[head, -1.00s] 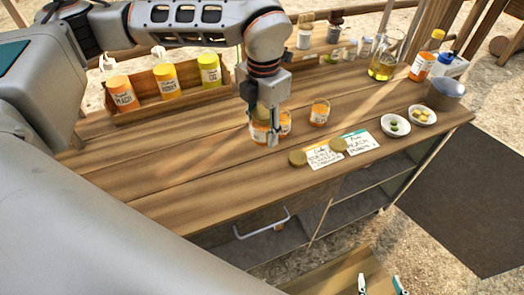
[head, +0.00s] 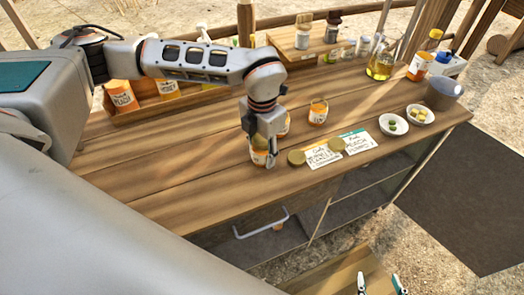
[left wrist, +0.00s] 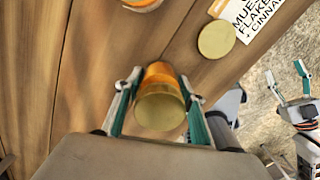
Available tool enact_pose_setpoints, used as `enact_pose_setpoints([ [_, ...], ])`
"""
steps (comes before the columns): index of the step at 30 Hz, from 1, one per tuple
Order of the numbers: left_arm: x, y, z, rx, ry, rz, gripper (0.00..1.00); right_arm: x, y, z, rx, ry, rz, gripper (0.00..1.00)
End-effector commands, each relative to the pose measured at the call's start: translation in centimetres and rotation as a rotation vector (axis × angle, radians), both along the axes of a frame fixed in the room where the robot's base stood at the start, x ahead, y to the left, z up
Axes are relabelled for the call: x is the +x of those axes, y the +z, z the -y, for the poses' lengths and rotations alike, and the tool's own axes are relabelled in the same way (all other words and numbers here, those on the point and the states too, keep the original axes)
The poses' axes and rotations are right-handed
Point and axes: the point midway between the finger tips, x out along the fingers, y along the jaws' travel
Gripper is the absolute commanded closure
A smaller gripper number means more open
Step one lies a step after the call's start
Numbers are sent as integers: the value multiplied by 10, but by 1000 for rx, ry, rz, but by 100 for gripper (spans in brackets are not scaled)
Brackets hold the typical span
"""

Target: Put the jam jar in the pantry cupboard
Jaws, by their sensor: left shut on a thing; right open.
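My left gripper (head: 264,160) is shut on an orange jar with a pale label and a gold lid (left wrist: 160,112), near the front of the wooden counter. Whether the jar's base touches the counter, I cannot tell. In the left wrist view the fingers stand on both sides of the jar. Below the counter is a cupboard (head: 312,222) with dark shelf space and a bar handle (head: 262,224). I cannot tell which compartment is the pantry. My right gripper (head: 380,285) is open and empty, low at the bottom right; it also shows in the left wrist view (left wrist: 291,88).
Two white dishes (head: 393,125), a bowl (head: 443,93) and an oil flask (head: 381,63) are at the right. A wooden jar rack stands back left. The front left counter is clear.

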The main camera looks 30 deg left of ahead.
Motion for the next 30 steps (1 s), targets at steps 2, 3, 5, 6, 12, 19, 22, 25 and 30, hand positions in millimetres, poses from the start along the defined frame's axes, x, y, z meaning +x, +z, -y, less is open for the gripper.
enact_pose_setpoints([
  [2,0,-2,0,0,0,0,91,0,-2,0,0,0,-1,43],
  [3,0,-4,0,0,0,0,91,0,-3,0,0,0,-1,43],
  [5,0,-3,0,0,0,-1,46,0,-2,0,0,0,-1,43],
  [6,0,-3,0,0,0,-1,44,0,-2,0,0,0,-1,43],
  [12,0,-3,0,0,1,-1,44,0,-2,0,0,0,-1,43],
  [19,1,6,0,-1,1,2,44,0,0,0,0,0,0,43],
  [22,1,19,0,0,2,2,44,0,-1,0,0,0,1,43],
  [25,1,39,0,0,1,4,44,0,-3,0,0,0,0,43],
  [30,1,75,0,0,2,3,44,0,-5,0,0,0,-1,43],
])
